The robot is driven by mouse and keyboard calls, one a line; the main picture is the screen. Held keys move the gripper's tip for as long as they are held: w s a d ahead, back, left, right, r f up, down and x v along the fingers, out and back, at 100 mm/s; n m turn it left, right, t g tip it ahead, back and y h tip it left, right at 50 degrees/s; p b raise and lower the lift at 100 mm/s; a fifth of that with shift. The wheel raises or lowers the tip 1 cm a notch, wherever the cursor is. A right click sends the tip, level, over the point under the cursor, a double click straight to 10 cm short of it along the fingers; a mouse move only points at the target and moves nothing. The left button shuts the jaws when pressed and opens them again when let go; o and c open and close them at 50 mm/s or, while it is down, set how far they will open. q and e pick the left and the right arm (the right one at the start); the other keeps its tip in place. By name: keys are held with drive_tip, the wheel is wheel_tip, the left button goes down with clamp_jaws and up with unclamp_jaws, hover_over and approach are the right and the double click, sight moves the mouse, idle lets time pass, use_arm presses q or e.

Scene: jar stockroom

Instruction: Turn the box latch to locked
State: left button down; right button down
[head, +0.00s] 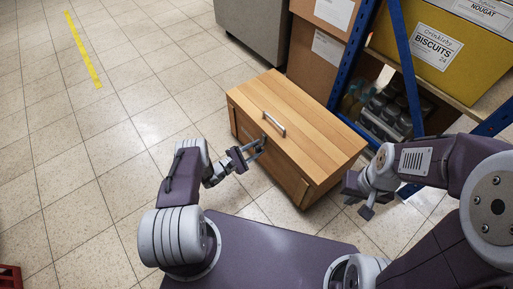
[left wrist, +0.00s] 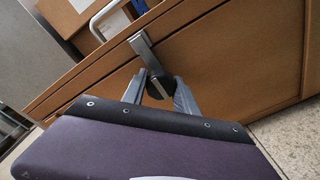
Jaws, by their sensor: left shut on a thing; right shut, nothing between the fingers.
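The wooden box (head: 296,118) stands on the floor in the middle of the head view, with its lid down and a metal handle (head: 273,124) on top. The latch (left wrist: 144,50) shows in the left wrist view as a flat metal bar with a dark round knob on the box's front. The bar extends up and slightly left from the knob, across the lid seam. My left gripper (head: 257,149) is at the box's front, its fingers (left wrist: 160,88) shut around the knob. My right gripper (head: 358,197) is shut and empty, right of the box.
Blue-framed shelving (head: 402,60) stands behind and right of the box, with a yellow biscuits bin (head: 430,50) and dark jars (head: 384,112) below. Cardboard boxes (head: 318,62) are stacked behind. Open tiled floor (head: 90,150) lies left, with a red crate (head: 10,278) at the corner.

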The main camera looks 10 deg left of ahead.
use_arm(q)
drive_tip(key=shift+s, duration=0.1)
idle(0.3)
drive_tip(key=c, duration=1)
unclamp_jaws()
drive_tip(key=shift+o, duration=0.2)
drive_tip(key=shift+a, duration=0.1)
drive_tip(key=p+v, duration=0.3)
drive_tip(key=v, duration=0.6)
drive_tip(key=shift+p, duration=0.4)
